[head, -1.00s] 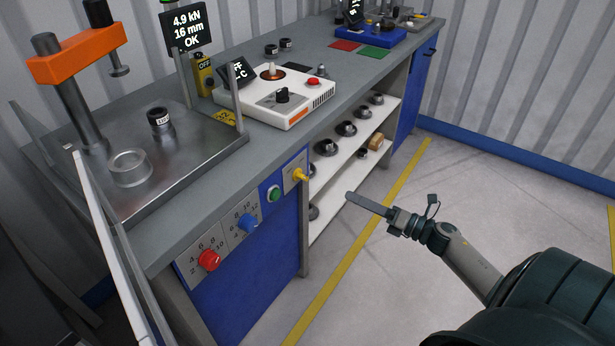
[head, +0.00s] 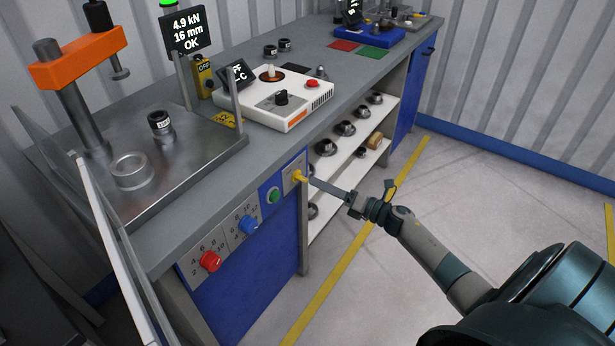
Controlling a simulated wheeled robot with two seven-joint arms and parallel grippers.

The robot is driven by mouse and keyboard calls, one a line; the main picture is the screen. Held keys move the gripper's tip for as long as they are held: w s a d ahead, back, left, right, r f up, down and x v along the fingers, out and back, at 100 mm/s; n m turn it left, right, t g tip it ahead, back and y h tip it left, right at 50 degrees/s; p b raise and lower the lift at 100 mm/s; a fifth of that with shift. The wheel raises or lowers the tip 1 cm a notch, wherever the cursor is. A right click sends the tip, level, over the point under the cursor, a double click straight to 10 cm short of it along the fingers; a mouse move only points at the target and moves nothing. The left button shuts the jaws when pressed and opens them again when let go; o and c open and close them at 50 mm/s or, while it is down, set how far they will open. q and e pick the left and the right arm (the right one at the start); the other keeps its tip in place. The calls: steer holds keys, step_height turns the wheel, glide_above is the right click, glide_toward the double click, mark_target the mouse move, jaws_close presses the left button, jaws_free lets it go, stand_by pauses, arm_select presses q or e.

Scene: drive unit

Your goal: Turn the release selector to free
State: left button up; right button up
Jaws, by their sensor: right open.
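The yellow selector (head: 299,177) sits on a pale plate at the right end of the control panel on the front of the bench. Its plate's markings are too small to read, so I cannot tell its setting. My right gripper (head: 314,184) comes in from the right, its fingers seen edge-on and pointing at the selector. The fingertips are right beside the yellow knob; I cannot tell whether they touch it or stand around it. The right gripper is open. My left gripper is not in view.
A green button (head: 273,196), a blue dial (head: 248,225) and a red dial (head: 210,261) are left of the selector on the same panel. Shelves (head: 345,160) with several dark round parts are just behind my right gripper. The floor at right is clear.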

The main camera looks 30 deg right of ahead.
mark_target(300, 178)
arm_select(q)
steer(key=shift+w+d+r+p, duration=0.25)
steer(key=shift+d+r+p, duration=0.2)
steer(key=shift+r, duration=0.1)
arm_select(e)
steer(key=x, duration=0.6)
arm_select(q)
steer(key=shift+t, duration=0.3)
arm_select(e)
steer(key=c, duration=1.1)
steer(key=shift+o, duration=0.2)
